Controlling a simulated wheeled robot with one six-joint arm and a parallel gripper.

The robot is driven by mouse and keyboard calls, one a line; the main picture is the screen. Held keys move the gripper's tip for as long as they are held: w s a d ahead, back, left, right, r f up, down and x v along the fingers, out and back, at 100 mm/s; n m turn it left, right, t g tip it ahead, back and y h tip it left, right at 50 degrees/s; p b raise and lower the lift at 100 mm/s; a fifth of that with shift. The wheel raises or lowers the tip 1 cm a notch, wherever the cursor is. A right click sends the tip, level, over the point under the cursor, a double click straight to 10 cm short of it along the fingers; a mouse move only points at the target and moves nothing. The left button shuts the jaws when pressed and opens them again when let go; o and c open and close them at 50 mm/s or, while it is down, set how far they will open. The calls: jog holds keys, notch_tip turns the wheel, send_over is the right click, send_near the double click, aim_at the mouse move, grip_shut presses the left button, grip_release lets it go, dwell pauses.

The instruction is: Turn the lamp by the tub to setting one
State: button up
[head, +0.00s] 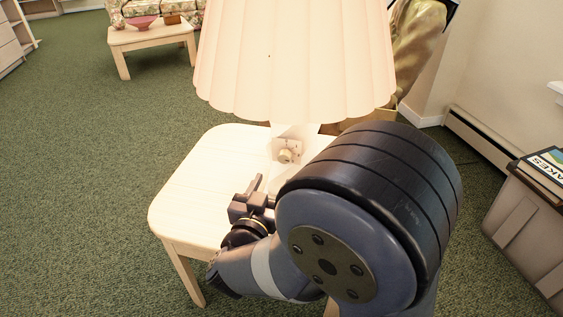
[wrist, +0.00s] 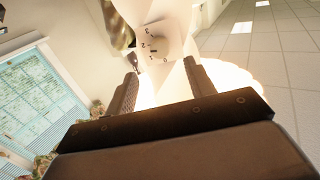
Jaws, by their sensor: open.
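The lamp (head: 295,65) has a pleated cream shade and stands on a small pale wooden table (head: 185,195). Its round knob (head: 286,156) sits on a square plate on the lamp's body. In the wrist view the knob (wrist: 158,43) shows close up, with the figures 0, 1, 2 and 3 around it; its exact setting is too small to tell. The shade glows brightly behind my fingers there. My gripper (wrist: 161,68) is open and empty, its two fingers pointing toward the knob and apart from it. In the head view my gripper (head: 258,188) is just left of and below the knob, partly hidden by my arm.
A grey tub (head: 525,225) with a book (head: 545,170) on top stands at the right. A baseboard heater (head: 480,135) runs along the wall. A coffee table (head: 150,38) with a red bowl stands at the back left. Green carpet at the left is clear.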

aim_at(283, 159)
jog(key=b+x, duration=0.2)
jog(key=x, duration=0.7)
jog(key=shift+w, duration=0.1)
jog(key=shift+c, duration=0.5)
jog(key=c, duration=0.9)
